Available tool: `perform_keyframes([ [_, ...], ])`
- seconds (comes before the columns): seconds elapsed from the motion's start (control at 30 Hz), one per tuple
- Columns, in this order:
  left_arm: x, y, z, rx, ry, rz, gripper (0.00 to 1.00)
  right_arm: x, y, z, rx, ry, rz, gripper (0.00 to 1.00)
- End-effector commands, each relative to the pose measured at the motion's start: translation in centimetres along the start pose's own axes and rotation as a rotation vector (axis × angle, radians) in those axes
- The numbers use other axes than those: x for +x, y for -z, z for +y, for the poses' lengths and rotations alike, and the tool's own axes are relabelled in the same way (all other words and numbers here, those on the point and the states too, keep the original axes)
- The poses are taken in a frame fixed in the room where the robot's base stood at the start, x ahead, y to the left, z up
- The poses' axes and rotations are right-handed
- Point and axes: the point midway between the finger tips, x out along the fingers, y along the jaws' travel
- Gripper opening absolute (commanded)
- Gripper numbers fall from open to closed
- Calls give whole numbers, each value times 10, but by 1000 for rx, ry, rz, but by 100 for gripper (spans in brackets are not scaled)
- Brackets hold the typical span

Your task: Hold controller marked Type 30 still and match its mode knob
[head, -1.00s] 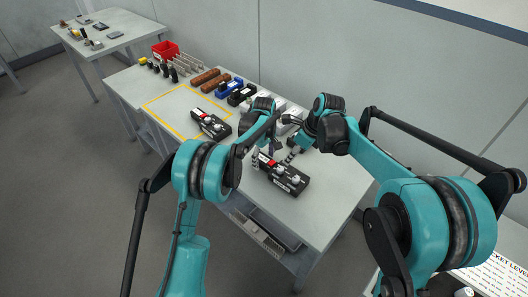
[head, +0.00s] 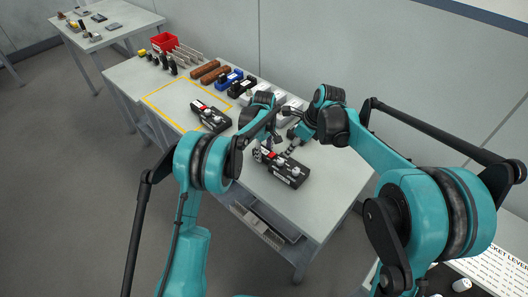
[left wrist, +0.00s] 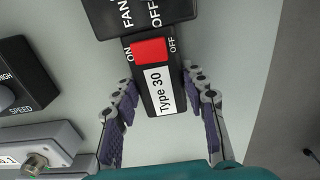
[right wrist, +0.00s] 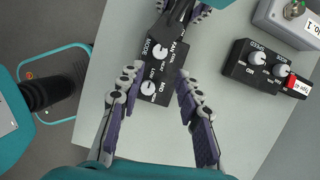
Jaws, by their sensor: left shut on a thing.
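The Type 30 controller (head: 284,170) is a black box on the bench with a white label, red switch and white knobs. In the left wrist view its label (left wrist: 158,92) and red switch (left wrist: 150,51) lie between my left gripper's fingers (left wrist: 158,82), shut on that end. The right wrist view shows two white knobs (right wrist: 159,52) (right wrist: 148,88) on its top, with MODE lettering by the upper one. My right gripper (right wrist: 158,76) is open over the knobs, a finger on either side, apparently not gripping. In the head view it hangs above the controller (head: 292,146).
A second black controller (head: 211,115) lies at the edge of the yellow outline (head: 165,88); it shows in the right wrist view (right wrist: 265,68). The bench front (head: 310,205) is clear.

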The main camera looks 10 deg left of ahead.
Motion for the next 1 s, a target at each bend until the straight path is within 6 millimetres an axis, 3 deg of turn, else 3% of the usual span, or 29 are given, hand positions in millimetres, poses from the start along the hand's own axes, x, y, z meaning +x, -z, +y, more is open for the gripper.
perform_keyframes([
  [0.3, 0, 0, 0, 0, 0, 0, 5, 0, 0, 0, 0, 0, 0, 34],
  [0.33, 0, 0, 0, 0, 0, 0, 5, 0, 0, 0, 0, 0, 0, 42],
  [0.47, 0, 0, 0, 0, 0, 0, 5, 0, -2, -4, -42, -14, 7, 44],
  [0.57, 0, 0, 0, 0, 0, 0, 5, 0, -8, -12, -154, -53, 24, 44],
  [0.8, 0, 0, 0, 0, 0, 0, 5, -3, -24, -38, -627, -234, 44, 44],
  [1.0, 0, 0, 0, 0, 0, 0, 5, -8, -28, -48, -965, -374, 2, 44],
])
